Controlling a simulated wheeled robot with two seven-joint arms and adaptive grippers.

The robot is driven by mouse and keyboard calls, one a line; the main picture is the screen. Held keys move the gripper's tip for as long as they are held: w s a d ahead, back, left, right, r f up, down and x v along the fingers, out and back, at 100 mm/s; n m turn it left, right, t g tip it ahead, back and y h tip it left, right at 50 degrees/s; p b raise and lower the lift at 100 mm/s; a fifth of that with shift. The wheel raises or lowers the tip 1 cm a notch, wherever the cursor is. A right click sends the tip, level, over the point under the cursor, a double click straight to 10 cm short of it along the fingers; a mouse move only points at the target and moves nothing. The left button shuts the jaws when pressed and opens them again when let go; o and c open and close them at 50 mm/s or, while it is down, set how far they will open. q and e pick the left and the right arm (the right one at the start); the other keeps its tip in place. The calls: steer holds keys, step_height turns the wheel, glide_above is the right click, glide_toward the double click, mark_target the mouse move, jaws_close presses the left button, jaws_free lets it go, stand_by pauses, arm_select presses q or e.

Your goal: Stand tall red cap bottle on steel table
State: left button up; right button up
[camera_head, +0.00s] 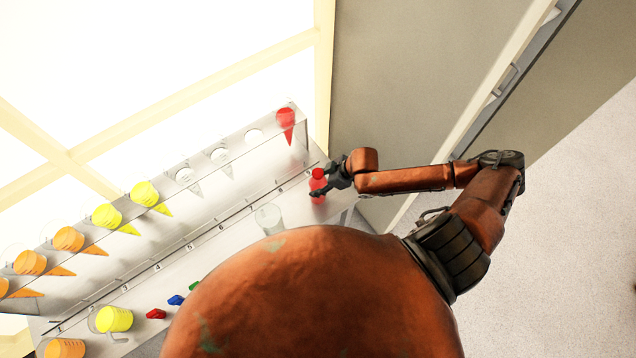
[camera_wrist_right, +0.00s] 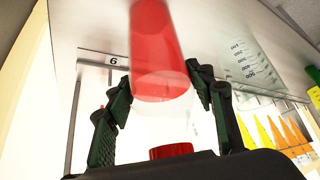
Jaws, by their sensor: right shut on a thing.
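The red bottle (camera_head: 318,186) with a red cap is at the right end of the steel table (camera_head: 232,243). My right gripper (camera_head: 320,188) is shut around its body. In the right wrist view, the fingers of this gripper (camera_wrist_right: 160,82) lie on both sides of the bottle. The bottle's red contents (camera_wrist_right: 155,45) show beyond the fingers, and the red cap (camera_wrist_right: 171,151) is near the palm. The bottle looks roughly upright. I cannot tell whether its base touches the table. My left gripper is not in view.
A clear beaker (camera_head: 268,218) stands left of the bottle. A raised rack (camera_head: 222,172) behind holds red, yellow and orange cones. Yellow (camera_head: 115,319) and orange (camera_head: 65,349) beakers stand at the far left. Small red, blue and green pieces lie near the front edge.

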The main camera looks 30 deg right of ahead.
steer(key=o, duration=1.6)
steer(key=shift+f, duration=0.1)
steer(key=shift+o, duration=0.2)
steer(key=v, duration=1.2)
